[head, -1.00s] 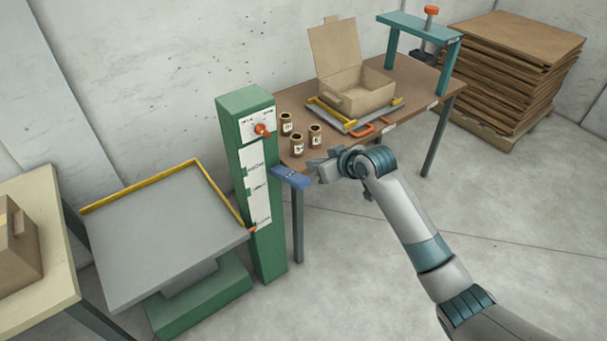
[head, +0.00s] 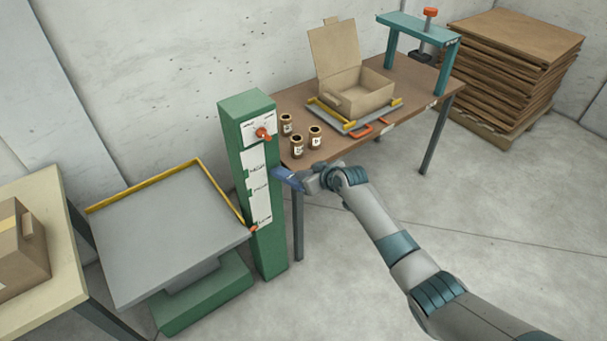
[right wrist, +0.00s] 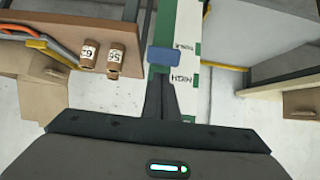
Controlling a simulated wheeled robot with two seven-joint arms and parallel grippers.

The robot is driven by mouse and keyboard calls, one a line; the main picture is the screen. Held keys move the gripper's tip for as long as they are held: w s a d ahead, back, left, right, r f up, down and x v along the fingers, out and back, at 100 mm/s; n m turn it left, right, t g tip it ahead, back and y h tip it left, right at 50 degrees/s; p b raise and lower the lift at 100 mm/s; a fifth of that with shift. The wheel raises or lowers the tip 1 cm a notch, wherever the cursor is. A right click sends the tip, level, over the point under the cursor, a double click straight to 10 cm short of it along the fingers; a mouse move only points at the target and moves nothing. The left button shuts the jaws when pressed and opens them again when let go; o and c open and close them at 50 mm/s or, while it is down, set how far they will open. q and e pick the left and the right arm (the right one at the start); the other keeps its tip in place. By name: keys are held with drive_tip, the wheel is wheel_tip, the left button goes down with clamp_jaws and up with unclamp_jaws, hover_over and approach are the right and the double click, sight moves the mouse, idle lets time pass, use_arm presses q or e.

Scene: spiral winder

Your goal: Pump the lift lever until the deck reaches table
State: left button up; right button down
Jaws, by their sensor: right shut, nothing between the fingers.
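The lift column (head: 250,170) is a green post with a white scale marked in steps. A blue lift lever (head: 287,177) sticks out from its right side, and it also shows in the right wrist view (right wrist: 178,57). The grey deck (head: 168,235) with yellow rails is at the left, and its orange pointer (head: 252,229) is near the bottom of the scale. My right gripper (head: 307,181) is shut and empty at the lever's outer end. In the right wrist view its fingertips (right wrist: 160,80) reach the lever's edge; contact cannot be told. My left gripper is out of view.
The brown table (head: 338,155) holds an open carton (head: 358,95), several small jars (head: 315,137) and a teal press frame (head: 418,27). A red knob (head: 263,133) is on the column. A cream table (head: 45,240) with a box stands left. Stacked sheets (head: 515,70) are behind right.

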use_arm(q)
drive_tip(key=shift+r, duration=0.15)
use_arm(e)
drive_tip(key=shift+s+f, duration=0.1)
drive_tip(key=shift+f, duration=0.3)
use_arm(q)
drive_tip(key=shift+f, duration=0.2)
use_arm(e)
drive_tip(key=shift+d+f, duration=0.1)
